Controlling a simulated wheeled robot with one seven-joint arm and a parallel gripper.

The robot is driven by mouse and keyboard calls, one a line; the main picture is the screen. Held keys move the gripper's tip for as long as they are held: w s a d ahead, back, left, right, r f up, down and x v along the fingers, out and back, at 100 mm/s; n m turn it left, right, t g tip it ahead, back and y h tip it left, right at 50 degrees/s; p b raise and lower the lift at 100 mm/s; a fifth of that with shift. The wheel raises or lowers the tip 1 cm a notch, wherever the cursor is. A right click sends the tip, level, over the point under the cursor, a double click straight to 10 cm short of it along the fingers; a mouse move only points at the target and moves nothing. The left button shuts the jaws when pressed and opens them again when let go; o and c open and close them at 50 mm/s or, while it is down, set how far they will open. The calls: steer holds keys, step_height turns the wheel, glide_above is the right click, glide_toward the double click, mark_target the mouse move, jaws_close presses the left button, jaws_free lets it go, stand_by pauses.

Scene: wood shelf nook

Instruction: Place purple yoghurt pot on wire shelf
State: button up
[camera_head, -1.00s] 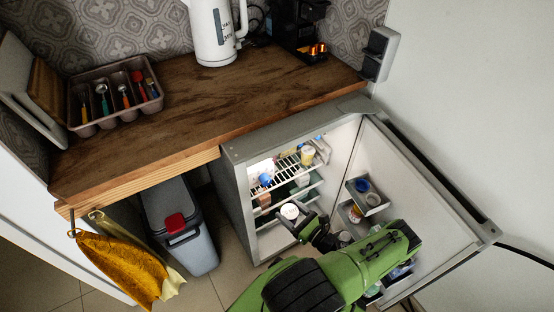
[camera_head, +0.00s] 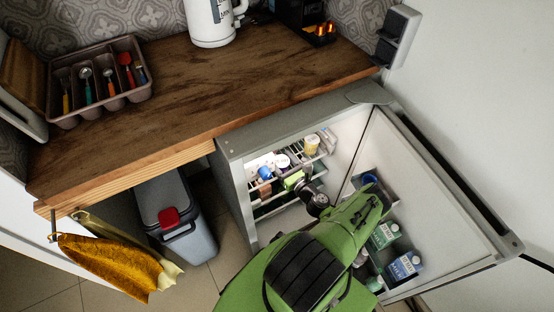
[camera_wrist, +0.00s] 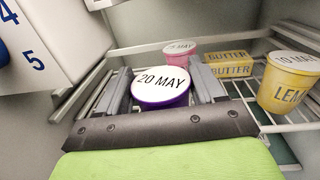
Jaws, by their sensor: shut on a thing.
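The purple yoghurt pot (camera_wrist: 168,101) with its white "20 MAY" lid is upright between the two grey fingers of my gripper (camera_wrist: 163,84) in the wrist view. My gripper is shut on its sides. In the head view my gripper (camera_head: 290,171) is inside the open fridge, and the pot's white lid (camera_head: 282,160) shows just beyond it. The wire shelf (camera_wrist: 276,118) spreads below and behind the pot. The pot's base is partly hidden, and I cannot tell whether it touches the shelf.
A pink pot (camera_wrist: 181,55), a butter packet (camera_wrist: 229,69) and a yellow lemon pot (camera_wrist: 287,86) stand behind and right on the shelf. Bare wires show before the lemon pot.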

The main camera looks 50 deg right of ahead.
mark_target(277, 158)
steer(key=b+x, duration=0.1)
steer(key=x, duration=0.2)
steer(key=shift+w+f, duration=0.2)
steer(key=shift+w, duration=0.15)
steer(key=shift+s+f+b, duration=0.15)
steer(key=shift+f+b, duration=0.2)
steer(key=shift+f, duration=0.35)
steer(key=shift+r, duration=0.1)
steer(key=o, duration=1.1)
